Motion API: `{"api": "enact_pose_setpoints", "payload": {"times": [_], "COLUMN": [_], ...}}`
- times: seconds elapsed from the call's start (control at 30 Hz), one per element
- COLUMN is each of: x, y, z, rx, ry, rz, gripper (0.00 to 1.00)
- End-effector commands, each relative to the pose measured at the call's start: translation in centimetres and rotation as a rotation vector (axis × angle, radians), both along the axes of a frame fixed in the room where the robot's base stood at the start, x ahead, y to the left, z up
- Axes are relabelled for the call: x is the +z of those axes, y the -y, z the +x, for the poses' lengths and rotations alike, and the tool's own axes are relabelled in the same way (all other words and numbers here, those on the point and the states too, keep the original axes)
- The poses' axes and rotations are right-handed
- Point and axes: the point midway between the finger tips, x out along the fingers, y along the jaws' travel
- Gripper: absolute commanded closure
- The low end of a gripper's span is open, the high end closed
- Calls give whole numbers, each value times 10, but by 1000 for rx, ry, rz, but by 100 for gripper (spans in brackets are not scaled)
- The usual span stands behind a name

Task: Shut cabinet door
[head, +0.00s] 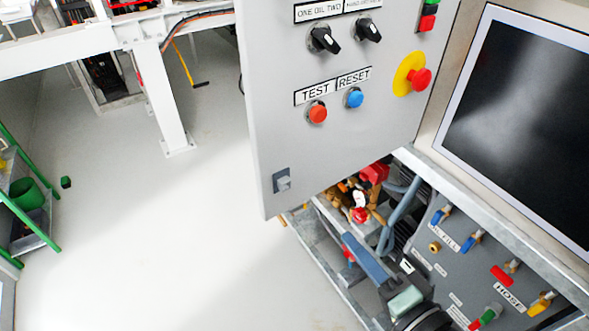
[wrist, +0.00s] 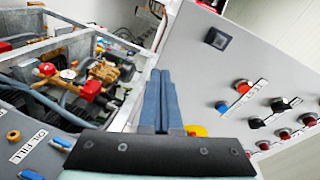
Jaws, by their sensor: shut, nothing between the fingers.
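The cabinet door (head: 270,130) is a grey panel with switches, a red and a blue button and a yellow-and-red emergency stop. It stands swung open, out to the left of the cabinet with the dark screen (head: 520,120). In the wrist view the door (wrist: 200,75) fills the right side, tilted. My gripper (head: 350,242) is below the door's lower edge in the head view, its blue fingers together and empty. In the wrist view the gripper fingers (wrist: 157,80) point up the picture, just left of the door's face. I cannot tell whether they touch it.
Pump parts and hoses (head: 360,200) lie under the door. A grey valve panel (head: 470,250) with coloured handles is at lower right. A white frame post (head: 165,100) and a green rack (head: 25,190) stand to the left. The white floor (head: 150,240) between is clear.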

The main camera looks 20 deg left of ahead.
Motion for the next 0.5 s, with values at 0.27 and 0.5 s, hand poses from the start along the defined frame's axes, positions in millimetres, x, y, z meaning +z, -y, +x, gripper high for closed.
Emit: {"api": "enact_pose_setpoints", "payload": {"times": [0.27, 0.5], "x": [18, 18], "y": [6, -9], "z": [-56, -51], "rx": [111, 127], "ry": [-135, -142], "rz": [278, 302], "gripper": [100, 100]}}
